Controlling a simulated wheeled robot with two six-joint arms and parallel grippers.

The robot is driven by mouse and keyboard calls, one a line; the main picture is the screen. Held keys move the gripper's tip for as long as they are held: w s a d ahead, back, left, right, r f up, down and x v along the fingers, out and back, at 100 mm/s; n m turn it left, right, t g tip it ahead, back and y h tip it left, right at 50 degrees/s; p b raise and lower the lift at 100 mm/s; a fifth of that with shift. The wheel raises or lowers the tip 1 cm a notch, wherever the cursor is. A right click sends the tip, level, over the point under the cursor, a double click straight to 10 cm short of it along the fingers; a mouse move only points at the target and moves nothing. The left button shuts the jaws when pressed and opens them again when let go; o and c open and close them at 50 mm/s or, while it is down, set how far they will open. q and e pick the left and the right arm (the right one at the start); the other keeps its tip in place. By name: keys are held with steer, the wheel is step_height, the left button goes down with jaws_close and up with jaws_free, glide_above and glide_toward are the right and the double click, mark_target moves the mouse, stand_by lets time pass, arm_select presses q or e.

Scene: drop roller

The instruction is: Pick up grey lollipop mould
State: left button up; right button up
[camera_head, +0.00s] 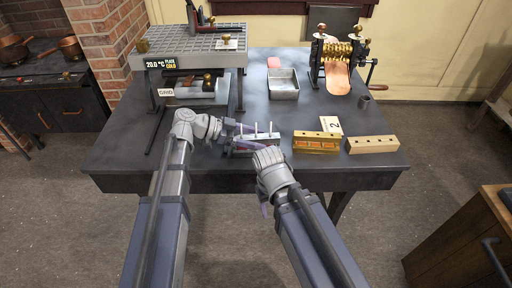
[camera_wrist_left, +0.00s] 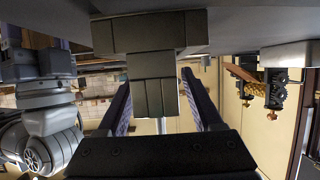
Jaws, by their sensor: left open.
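The grey lollipop mould (camera_head: 266,137) stands near the front edge of the table, with several pale sticks upright in it. My left gripper (camera_head: 232,130) is at its left end, with the jaws open. The left wrist view appears upside down; there the mould (camera_wrist_left: 155,85) shows end-on between the two spread fingers (camera_wrist_left: 162,105), with one stick below it. I cannot tell whether the fingers touch it. My right gripper (camera_head: 252,150) is close in front of the mould and hides part of it. Its jaw state is unclear.
A gold mould (camera_head: 316,143) and a pale wooden mould (camera_head: 371,144) stand to the right, with a number card (camera_head: 330,125) behind. A metal tray (camera_head: 284,84) and a crank roller (camera_head: 340,55) are farther back. A raised grey slab (camera_head: 180,48) stands at the left.

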arm_select(q)
jaws_close()
stand_by(0.5)
stand_by(0.9)
